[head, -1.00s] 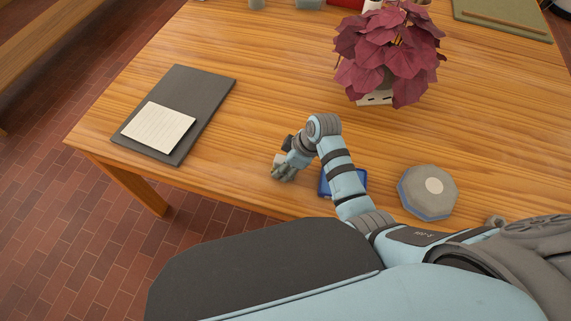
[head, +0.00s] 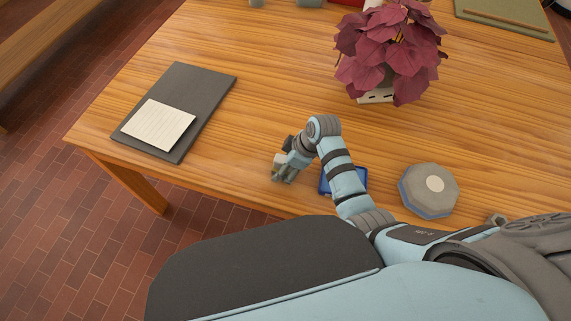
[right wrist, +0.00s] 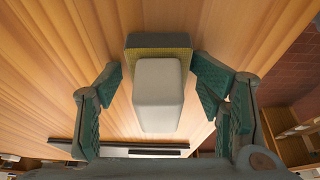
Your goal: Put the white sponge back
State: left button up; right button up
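The white sponge (right wrist: 158,92) is a pale block with rounded edges in the right wrist view. It sits against a yellow-green block with a dark face (right wrist: 158,42); I cannot tell whether the two are joined. My right gripper (right wrist: 160,105) is open, with one green-padded finger on each side of the sponge and visible gaps between. In the head view the right gripper (head: 284,172) is low over the table near its front edge, and the sponge (head: 280,159) shows only as a small pale patch there. A blue tray (head: 325,184) lies partly hidden under my right forearm. My left gripper is out of view.
A grey octagonal box (head: 429,190) stands right of my arm on the wooden table (head: 250,130). A red-leaved plant (head: 390,50) stands behind. A dark board (head: 205,90) with a paper pad (head: 158,126) lies at left. The table between board and plant is clear.

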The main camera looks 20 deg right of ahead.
jog(key=shift+w+r+b, duration=0.1)
jog(key=shift+r+b, duration=0.05)
jog(key=shift+b, duration=0.25)
jog(key=w+p+v, duration=0.1)
jog(key=p+v, duration=0.2)
jog(key=v, duration=1.2)
jog(key=shift+r+p, duration=0.15)
jog(key=shift+p, duration=0.25)
jog(key=shift+a, duration=0.1)
